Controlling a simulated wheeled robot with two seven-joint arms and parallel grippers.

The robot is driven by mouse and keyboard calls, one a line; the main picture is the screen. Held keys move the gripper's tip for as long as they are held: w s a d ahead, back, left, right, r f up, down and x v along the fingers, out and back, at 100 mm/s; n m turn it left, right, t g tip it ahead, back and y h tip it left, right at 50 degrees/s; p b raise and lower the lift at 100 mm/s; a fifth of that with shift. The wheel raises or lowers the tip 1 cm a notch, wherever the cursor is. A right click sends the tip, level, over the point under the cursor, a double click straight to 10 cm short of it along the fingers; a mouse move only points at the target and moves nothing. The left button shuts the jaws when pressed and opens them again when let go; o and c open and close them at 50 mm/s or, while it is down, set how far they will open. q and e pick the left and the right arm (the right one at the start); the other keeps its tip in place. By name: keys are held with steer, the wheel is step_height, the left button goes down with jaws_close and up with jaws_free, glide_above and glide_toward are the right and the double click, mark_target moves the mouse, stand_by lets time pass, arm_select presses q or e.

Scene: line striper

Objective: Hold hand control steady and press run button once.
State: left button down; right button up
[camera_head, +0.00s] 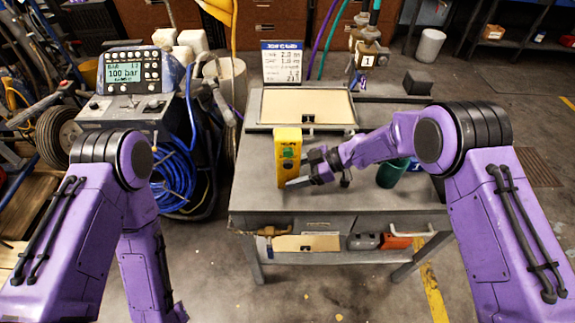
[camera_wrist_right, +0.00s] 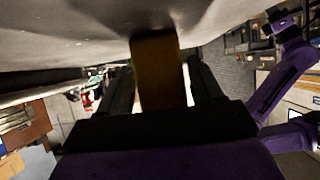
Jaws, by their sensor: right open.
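The yellow hand control (camera_head: 288,142) stands upright on the grey table (camera_head: 250,192), with a green button (camera_head: 288,153) on its face and a smaller dark control just below. My right gripper (camera_head: 293,172) is at its lower right side, open, with its fingers pointing left towards it. In the right wrist view the hand control (camera_wrist_right: 158,70) shows as a dim yellow-brown block between the two open fingers (camera_wrist_right: 160,85). I cannot tell whether either finger touches it. My left arm hangs at the left, and its gripper is out of sight.
A tan panel (camera_head: 305,106) lies behind the hand control, with a settings sign (camera_head: 282,62) beyond. A dark green cylinder (camera_head: 391,172) stands behind my right forearm. The striper's display panel (camera_head: 126,73) reads 100 bar at left. The table's front left is clear.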

steer(key=shift+a+f, duration=0.3)
steer(key=shift+a, duration=0.25)
arm_select(q)
steer(key=shift+f, duration=0.25)
arm_select(e)
steer(key=c, duration=0.9)
stand_by(1.0)
